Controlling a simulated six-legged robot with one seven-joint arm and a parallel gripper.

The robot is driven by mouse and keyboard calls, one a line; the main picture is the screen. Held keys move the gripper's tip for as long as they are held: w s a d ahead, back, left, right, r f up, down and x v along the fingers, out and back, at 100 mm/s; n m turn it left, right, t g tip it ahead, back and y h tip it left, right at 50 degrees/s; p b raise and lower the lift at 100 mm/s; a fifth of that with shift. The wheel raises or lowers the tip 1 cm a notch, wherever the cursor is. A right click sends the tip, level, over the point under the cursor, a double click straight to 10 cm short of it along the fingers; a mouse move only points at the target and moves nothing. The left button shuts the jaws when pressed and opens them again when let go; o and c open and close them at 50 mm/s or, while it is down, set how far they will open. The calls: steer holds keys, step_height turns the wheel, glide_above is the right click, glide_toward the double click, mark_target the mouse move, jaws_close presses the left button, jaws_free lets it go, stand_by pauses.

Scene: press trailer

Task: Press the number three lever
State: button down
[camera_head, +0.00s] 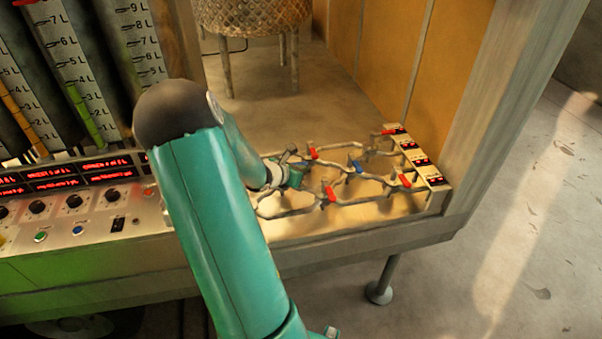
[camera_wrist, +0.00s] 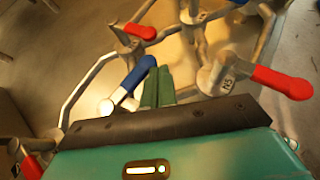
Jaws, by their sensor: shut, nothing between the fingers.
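Several valve levers with red or blue handles sit on a grey pipe frame (camera_head: 290,212) at the trailer's corner. In the head view I see red levers (camera_head: 331,194) (camera_head: 313,153) (camera_head: 404,180) and a blue lever (camera_head: 357,166). My gripper (camera_head: 297,176) is low over the frame's left part. In the wrist view its green fingers (camera_wrist: 158,86) are together and empty, close beside a blue lever (camera_wrist: 138,72); contact cannot be told. A red lever (camera_wrist: 280,82) on a marked hub lies right of them, another (camera_wrist: 140,31) beyond.
A console with knobs (camera_head: 73,201) and red displays stands at left, below graduated tubes (camera_head: 72,55). A panel with small red displays (camera_head: 420,161) ends the pipe frame at right. A woven stool (camera_head: 251,15) stands behind on open floor.

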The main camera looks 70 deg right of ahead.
steer(key=shift+d, duration=0.5)
steer(key=shift+r, duration=0.1)
stand_by(0.4)
